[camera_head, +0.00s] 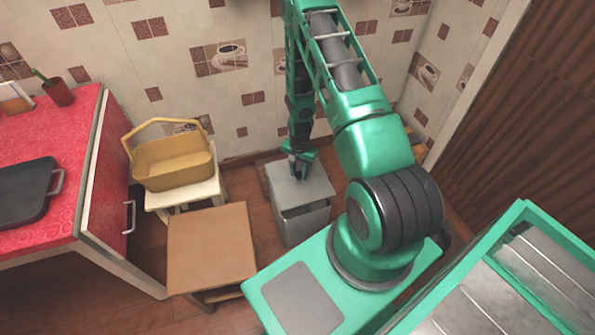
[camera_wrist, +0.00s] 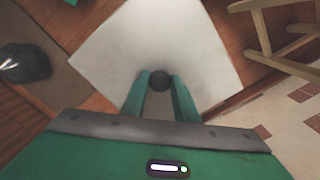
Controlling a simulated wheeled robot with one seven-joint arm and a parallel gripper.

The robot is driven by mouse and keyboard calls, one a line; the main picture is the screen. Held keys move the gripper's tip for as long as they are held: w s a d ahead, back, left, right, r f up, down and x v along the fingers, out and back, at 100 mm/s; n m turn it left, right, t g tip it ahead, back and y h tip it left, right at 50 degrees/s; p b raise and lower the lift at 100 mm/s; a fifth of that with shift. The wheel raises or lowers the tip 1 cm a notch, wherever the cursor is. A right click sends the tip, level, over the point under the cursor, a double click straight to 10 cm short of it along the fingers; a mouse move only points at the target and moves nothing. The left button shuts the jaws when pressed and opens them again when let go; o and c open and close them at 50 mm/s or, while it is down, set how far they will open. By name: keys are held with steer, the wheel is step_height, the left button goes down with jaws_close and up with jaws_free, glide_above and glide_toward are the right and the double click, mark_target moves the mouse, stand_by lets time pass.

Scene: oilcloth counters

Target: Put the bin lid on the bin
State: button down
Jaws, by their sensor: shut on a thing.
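The bin (camera_head: 305,228) is a grey square box standing on the floor near the tiled wall. The bin lid (camera_head: 309,190) is a flat grey square with a small dark knob. It lies over the top of the bin, and a dark gap shows between the lid's front edge and the bin's front wall. I cannot tell whether its back edge touches the rim. My gripper (camera_head: 298,170) points down at the lid. In the wrist view my gripper (camera_wrist: 160,82) is shut on the lid's knob, and the lid (camera_wrist: 150,42) hides the bin below.
A wooden stool (camera_head: 211,248) stands left of the bin. A pale stool holding a yellow basket (camera_head: 175,165) is behind it. A red counter (camera_head: 40,130) is at the far left. A dark object (camera_wrist: 22,62) lies beside the lid in the wrist view.

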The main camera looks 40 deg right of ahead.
mark_target(299, 182)
steer(key=shift+f, duration=3.95)
steer(key=c, duration=1.3)
jaws_free()
step_height(299, 182, up, 11)
steer(key=shift+f, duration=0.2)
steer(key=shift+w+r, duration=0.1)
